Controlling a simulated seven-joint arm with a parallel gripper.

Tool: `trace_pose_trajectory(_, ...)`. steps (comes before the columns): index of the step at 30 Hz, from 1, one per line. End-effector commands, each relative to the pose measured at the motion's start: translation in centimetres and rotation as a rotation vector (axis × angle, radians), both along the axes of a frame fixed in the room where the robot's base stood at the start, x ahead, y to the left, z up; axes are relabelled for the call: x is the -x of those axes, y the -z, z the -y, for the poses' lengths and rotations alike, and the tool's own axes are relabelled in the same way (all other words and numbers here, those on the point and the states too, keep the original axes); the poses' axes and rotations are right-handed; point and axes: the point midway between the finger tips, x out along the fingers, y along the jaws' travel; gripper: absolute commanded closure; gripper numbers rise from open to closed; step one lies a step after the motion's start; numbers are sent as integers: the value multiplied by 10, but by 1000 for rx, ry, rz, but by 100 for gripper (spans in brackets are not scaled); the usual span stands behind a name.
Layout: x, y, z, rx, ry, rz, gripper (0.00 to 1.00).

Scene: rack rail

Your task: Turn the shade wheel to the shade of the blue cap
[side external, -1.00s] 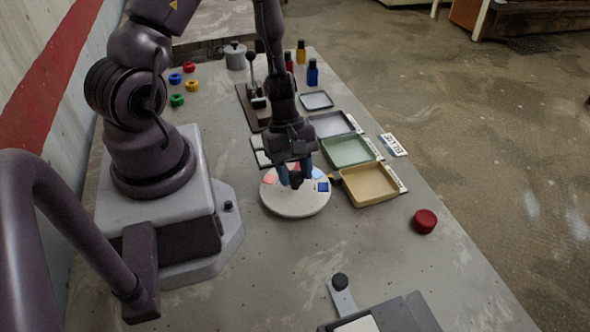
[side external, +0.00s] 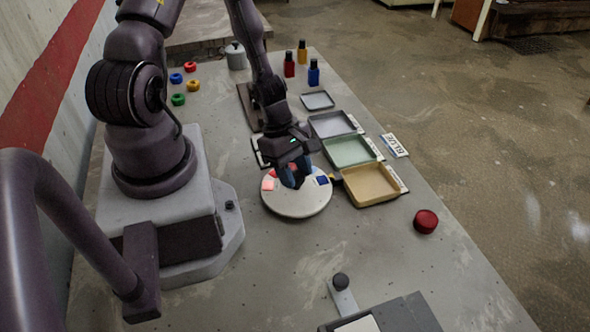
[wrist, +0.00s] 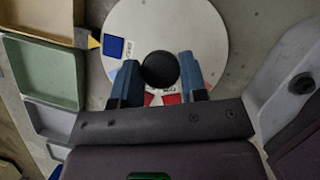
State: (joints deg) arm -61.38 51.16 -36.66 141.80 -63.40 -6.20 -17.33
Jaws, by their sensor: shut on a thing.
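The shade wheel (side external: 297,207) is a white disc with coloured patches and a dark central knob (wrist: 160,69). My gripper (side external: 294,180) is over the wheel, its two blue fingers on either side of the knob and shut on it; the gripper (wrist: 159,82) also shows in the wrist view. The dark blue patch (wrist: 114,47) lies beside a small yellow pointer (wrist: 93,42) at the wheel's edge. Red and pink patches are partly hidden by my fingers. A small blue cap (side external: 175,78) lies at the back left among other coloured caps.
Tan (side external: 370,186), green (side external: 350,151) and grey (side external: 331,124) trays line the wheel's right. A card reading BLUE (side external: 394,145) lies beyond them. A red round piece (side external: 425,221) sits at the right edge. Red, yellow and blue bottles (side external: 313,73) stand behind.

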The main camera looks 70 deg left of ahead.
Motion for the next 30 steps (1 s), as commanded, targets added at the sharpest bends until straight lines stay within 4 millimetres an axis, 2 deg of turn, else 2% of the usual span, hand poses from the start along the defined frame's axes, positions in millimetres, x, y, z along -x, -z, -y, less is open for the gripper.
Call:
trace_pose_trajectory(5, -1, 0, -1, 0, -7, 0, 100)
trace_pose_trajectory(6, -1, 0, -1, 0, -6, 1, 51)
trace_pose_trajectory(8, -1, 0, -1, 1, -6, 1, 37)
trace_pose_trajectory(20, 0, -2, -1, -1, 2, -2, 36)
trace_pose_trajectory(30, 4, -30, -12, -9, 3, 2, 36)
